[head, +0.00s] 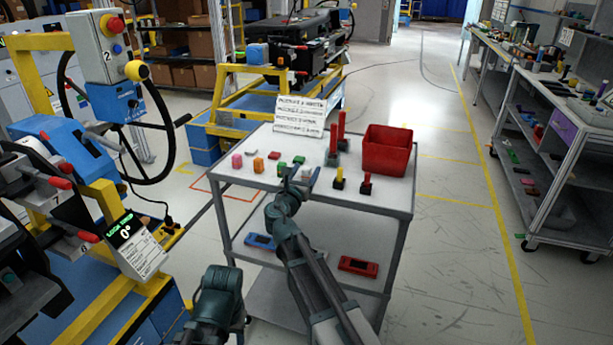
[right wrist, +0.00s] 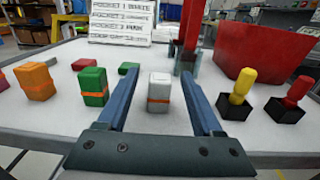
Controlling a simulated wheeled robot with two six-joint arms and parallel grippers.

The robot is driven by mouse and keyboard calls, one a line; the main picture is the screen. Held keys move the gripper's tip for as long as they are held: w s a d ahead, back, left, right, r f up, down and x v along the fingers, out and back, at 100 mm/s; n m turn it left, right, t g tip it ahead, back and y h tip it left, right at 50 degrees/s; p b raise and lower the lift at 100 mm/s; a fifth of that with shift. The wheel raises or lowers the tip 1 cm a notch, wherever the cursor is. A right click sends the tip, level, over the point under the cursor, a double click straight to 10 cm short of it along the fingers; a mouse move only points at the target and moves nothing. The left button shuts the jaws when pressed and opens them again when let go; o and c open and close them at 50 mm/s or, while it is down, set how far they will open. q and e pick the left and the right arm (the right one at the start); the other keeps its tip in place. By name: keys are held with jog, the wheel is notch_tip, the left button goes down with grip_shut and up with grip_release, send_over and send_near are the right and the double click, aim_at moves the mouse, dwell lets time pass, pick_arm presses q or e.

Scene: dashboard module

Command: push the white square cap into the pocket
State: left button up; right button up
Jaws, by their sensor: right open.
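The white square cap (right wrist: 159,92), a small upright white block with an orange band, stands on the light table top. It also shows in the head view (head: 306,171), partly beside my gripper. My right gripper (right wrist: 159,80) is open, its two long fingers reaching forward on either side of the cap, with a gap on both sides. In the head view the right gripper (head: 299,177) is low over the table's front part. A pocket cannot be made out.
Orange (right wrist: 35,82) and green (right wrist: 91,86) blocks stand left of the cap. Yellow-topped (right wrist: 238,95) and red-topped (right wrist: 292,99) pieces stand right. A red bin (head: 387,150), tall red piece (head: 340,132) and pocket sign (head: 300,116) are behind. A steering wheel rig stands left.

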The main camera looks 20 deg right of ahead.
aim_at(307, 168)
jog(key=shift+w+d, duration=0.25)
jog(key=shift+w, duration=0.2)
jog(key=shift+s, duration=0.1)
grip_shut()
jog(key=shift+r, duration=0.15)
jog(key=shift+r+p, duration=0.6)
jog(key=shift+p, duration=0.2)
notch_tip(307, 168, up, 3)
jog(key=p, duration=0.2)
jog(key=shift+p, duration=0.4)
jog(key=s+d+v, duration=0.1)
jog(key=v, duration=1.5)
jog(key=shift+d+r+p, duration=0.2)
jog(key=shift+r+p, duration=0.05)
jog(key=shift+p, duration=0.1)
